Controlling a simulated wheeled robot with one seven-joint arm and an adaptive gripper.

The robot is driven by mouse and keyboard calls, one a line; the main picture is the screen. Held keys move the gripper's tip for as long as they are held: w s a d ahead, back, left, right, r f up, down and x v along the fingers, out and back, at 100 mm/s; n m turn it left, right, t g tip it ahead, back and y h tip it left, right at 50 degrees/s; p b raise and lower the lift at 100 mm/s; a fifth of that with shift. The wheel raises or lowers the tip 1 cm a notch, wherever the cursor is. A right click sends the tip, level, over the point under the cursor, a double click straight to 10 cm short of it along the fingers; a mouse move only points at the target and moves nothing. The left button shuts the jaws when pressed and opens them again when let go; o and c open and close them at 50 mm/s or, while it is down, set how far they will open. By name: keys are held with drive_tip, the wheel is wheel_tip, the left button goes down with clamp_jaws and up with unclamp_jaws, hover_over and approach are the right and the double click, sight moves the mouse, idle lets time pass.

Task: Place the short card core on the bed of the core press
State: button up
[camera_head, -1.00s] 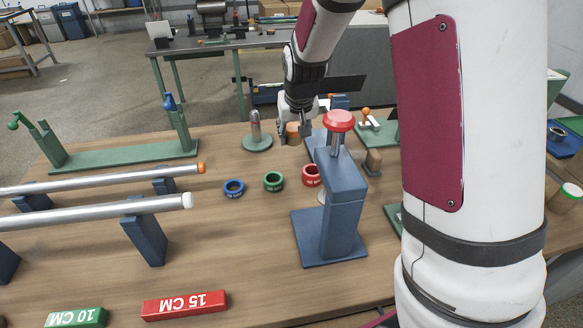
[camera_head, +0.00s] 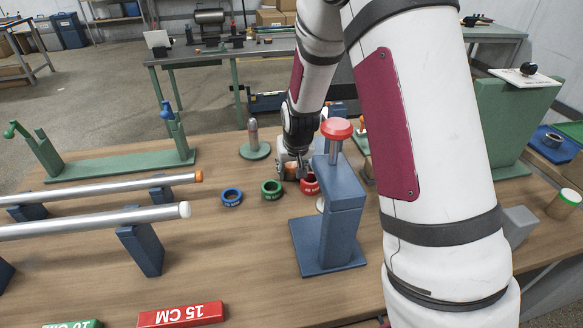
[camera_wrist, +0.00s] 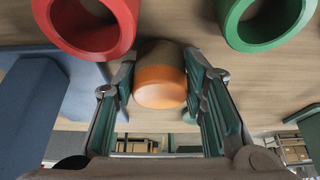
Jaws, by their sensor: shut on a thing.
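My gripper (camera_wrist: 165,95) is shut on a short brown core with an orange end (camera_wrist: 160,80). In the head view the core (camera_head: 291,170) shows between the fingers, just behind the red and green rings. The blue core press (camera_head: 342,215) stands in front and to the right of my gripper, with a red knob (camera_head: 336,128) on top and a flat base. The press body hides most of its far side, where a pale round edge shows. In the wrist view a blue part of the press (camera_wrist: 28,110) is at the left.
A red ring (camera_head: 310,184), a green ring (camera_head: 271,190) and a blue ring (camera_head: 231,197) stand in a row left of the press. A green-based post (camera_head: 254,145) is behind them. Metal rods on blue stands lie at the left.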

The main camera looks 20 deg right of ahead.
drive_tip(key=shift+f, duration=0.15)
drive_tip(key=o, duration=1.1)
drive_tip(key=shift+c, duration=0.2)
